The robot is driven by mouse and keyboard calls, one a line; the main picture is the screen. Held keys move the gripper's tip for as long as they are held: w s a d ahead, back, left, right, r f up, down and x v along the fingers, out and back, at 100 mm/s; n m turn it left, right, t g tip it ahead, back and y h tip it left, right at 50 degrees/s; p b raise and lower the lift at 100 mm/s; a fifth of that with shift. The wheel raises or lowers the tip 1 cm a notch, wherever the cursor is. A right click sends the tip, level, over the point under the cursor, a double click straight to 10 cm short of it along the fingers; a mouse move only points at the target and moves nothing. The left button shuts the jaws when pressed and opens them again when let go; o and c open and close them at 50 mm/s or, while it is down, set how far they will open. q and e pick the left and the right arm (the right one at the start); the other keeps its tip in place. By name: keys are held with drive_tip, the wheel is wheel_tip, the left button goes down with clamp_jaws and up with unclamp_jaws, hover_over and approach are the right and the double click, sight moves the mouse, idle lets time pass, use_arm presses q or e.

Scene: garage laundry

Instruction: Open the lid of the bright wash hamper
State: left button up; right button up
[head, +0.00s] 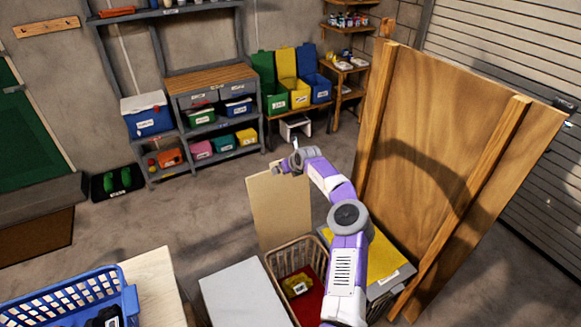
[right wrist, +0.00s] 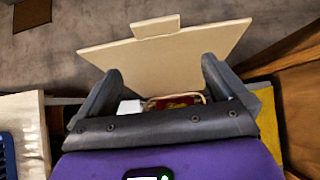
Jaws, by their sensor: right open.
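A wicker hamper (head: 270,266) stands at the bottom centre of the head view, its cream lid (head: 282,208) raised upright at its far side. Red cloth (head: 311,302) and a yellow labelled item (head: 299,284) show inside. I cannot read which wash it is for. My right gripper (head: 285,160) is at the lid's upper edge. In the right wrist view, the open fingers (right wrist: 160,66) frame the lid (right wrist: 165,57), with its small tab (right wrist: 155,27) at the far edge; contact is unclear. My left gripper is not in view.
A grey-lidded bin (head: 240,294) stands left of the hamper, and a yellow-topped one (head: 379,262) right. A tall wooden panel (head: 435,140) rises close on the right. A blue basket (head: 65,300) is at lower left. Floor behind the lid is clear.

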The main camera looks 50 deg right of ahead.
drive_tip(key=shift+v, duration=2.15)
drive_tip(key=w+a+f+n+g+b, duration=0.1)
drive_tip(key=w+a+f+n+b, duration=0.15)
drive_tip(key=a+f+n, duration=0.4)
drive_tip(key=w+a+f+n+b, duration=0.2)
drive_tip(key=w+a+f+n, duration=0.15)
drive_tip(key=a+f, duration=0.6)
drive_tip(key=s+a+f+n+y+b, duration=0.15)
drive_tip(key=a+f+n, duration=0.4)
drive_tip(key=a, duration=0.55)
drive_tip(key=s+a+f+n+y+b, duration=0.1)
drive_tip(key=s+a+f+n+b, duration=0.15)
drive_tip(key=a+f+n, duration=0.6)
drive_tip(key=s+a+f+n+g+y+b, duration=0.1)
drive_tip(key=s+a+f+b, duration=0.15)
drive_tip(key=a, duration=0.35)
drive_tip(key=s+a+f+n+g+y+b, duration=0.1)
drive_tip(key=s+a+f+n, duration=0.15)
drive_tip(key=a, duration=0.35)
drive_tip(key=s+a+f+n+g+y+b, duration=0.1)
drive_tip(key=s+a+n, duration=0.4)
drive_tip(key=s, duration=0.6)
drive_tip(key=s+a+f+n+g+y+b, duration=0.2)
drive_tip(key=s+a+f+n+g+b, duration=0.1)
drive_tip(key=s, duration=0.9)
drive_tip(key=shift+a+f+n+g, duration=0.4)
drive_tip(key=shift+a+f+n, duration=0.55)
drive_tip(key=shift+n, duration=0.2)
